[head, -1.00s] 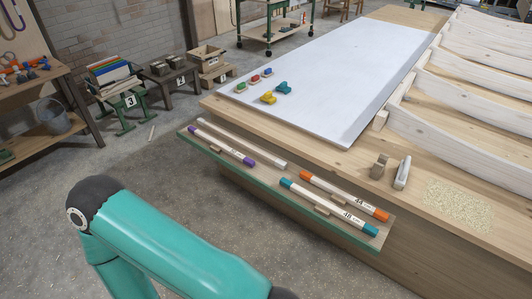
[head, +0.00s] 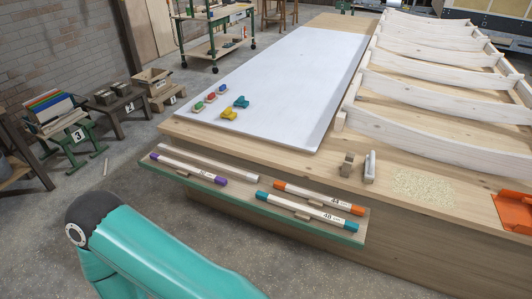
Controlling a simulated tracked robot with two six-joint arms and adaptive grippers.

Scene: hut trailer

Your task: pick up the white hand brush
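The white hand brush (head: 370,167) appears to be the narrow white piece on the wooden table (head: 455,222), near the table's front edge. A small brown wooden block (head: 347,164) stands just to its left, and a patch of pale shavings (head: 423,186) lies to its right. Nothing covers the brush. A teal link of my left arm shows at the bottom left, well short of the brush, but its gripper is out of the picture. My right gripper is not in view either.
A ledge (head: 235,207) along the table front holds several marked tubes. A white board (head: 280,82) carries small coloured pieces. Pale curved ribs (head: 430,127) stand behind the brush. An orange object (head: 513,211) is at the right edge. Bare wood surrounds the shavings.

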